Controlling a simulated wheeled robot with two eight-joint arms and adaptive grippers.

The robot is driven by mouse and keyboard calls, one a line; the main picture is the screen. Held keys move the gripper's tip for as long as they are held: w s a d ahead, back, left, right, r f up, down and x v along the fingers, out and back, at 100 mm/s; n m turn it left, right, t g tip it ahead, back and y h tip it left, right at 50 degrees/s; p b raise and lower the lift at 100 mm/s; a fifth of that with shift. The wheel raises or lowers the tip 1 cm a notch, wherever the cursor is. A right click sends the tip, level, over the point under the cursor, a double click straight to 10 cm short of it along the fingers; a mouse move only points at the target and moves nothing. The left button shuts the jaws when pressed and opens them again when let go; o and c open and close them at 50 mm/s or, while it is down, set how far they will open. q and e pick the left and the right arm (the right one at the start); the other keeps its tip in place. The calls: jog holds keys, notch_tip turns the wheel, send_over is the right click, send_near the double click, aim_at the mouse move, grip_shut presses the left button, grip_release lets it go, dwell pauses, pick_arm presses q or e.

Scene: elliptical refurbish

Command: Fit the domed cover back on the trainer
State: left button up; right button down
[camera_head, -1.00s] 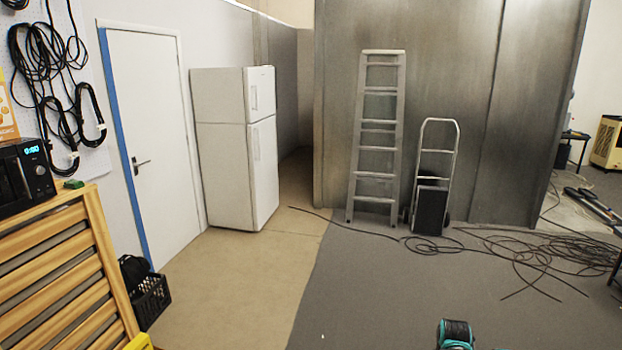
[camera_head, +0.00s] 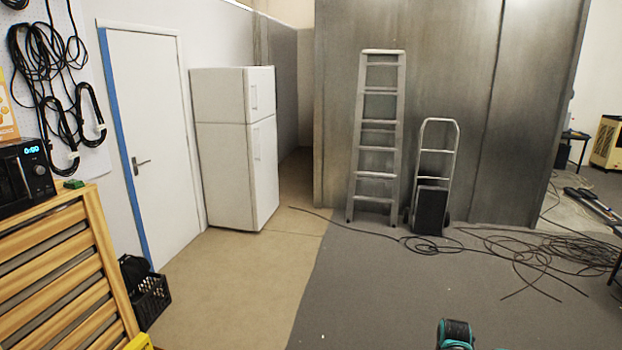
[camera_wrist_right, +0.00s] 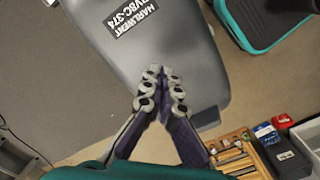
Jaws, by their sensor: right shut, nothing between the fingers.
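In the right wrist view a smooth grey housing (camera_wrist_right: 190,60) with rounded edges fills the upper middle. It bears a dark label (camera_wrist_right: 130,15) with white lettering that looks like HARLWENT VBC-374. I cannot tell whether it is the domed cover or part of the trainer's body. My right gripper (camera_wrist_right: 161,72) is shut and empty, its fingertips in front of the housing in the picture. Contact cannot be told. No trainer or cover shows in the head view. My left gripper is out of view.
In the right wrist view a wooden tray (camera_wrist_right: 240,137) with small parts lies near blue and red boxes at lower right. A teal-edged dark piece (camera_wrist_right: 268,22) is at upper right. The head view shows a fridge (camera_head: 236,150), ladder (camera_head: 375,135), hand truck (camera_head: 432,180) and loose cables (camera_head: 540,255).

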jog(key=shift+f, duration=0.1)
jog(key=shift+f+b, duration=2.15)
jog(key=shift+f, duration=0.35)
jog(key=shift+r, duration=0.1)
jog(key=shift+r+p, duration=2.25)
jog(key=shift+r, duration=1.3)
